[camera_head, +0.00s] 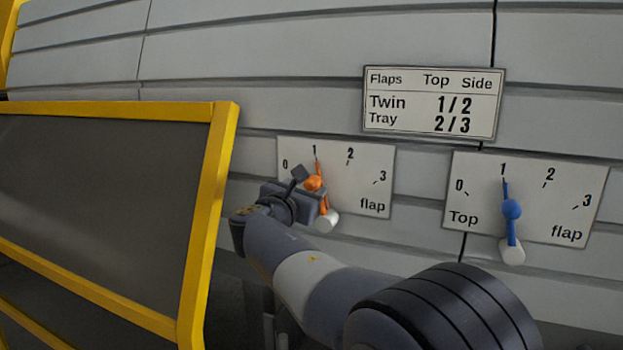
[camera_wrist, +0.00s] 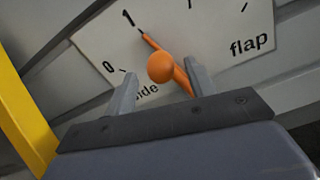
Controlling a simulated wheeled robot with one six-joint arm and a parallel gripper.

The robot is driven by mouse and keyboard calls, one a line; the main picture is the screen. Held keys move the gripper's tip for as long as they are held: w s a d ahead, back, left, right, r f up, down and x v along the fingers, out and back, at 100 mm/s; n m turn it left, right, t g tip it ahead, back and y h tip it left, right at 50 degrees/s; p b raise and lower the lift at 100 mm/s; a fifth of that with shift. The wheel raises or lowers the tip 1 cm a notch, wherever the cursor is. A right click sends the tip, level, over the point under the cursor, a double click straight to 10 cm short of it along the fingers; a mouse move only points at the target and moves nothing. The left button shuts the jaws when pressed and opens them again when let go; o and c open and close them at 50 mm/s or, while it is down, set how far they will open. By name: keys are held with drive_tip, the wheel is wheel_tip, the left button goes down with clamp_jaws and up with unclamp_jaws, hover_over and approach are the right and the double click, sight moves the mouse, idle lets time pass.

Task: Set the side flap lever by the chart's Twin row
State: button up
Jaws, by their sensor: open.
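The orange side flap lever (camera_head: 314,183) is on the left dial plate (camera_head: 346,185), and its pointer is at 1. In the wrist view the lever's round knob (camera_wrist: 161,67) is between my gripper's fingertips (camera_wrist: 160,84), with a gap visible on the left. My gripper (camera_head: 308,184) is open around the knob. The chart (camera_head: 432,104) above reads Flaps, Top, Side; its Twin row shows 1 / 2 and its Tray row 2 / 3. In the head view my gripper hides part of the left plate and its name.
The blue lever (camera_head: 511,209) on the Top flap plate (camera_head: 570,190) to the right points at 1. A yellow-framed dark panel (camera_head: 226,150) stands to the left of my arm. The wall around the plates is grey panelling.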

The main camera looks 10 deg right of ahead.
drive_tip(key=shift+p+x, duration=0.4)
drive_tip(key=shift+x, duration=1.45)
drive_tip(key=shift+c, duration=0.5)
clamp_jaws()
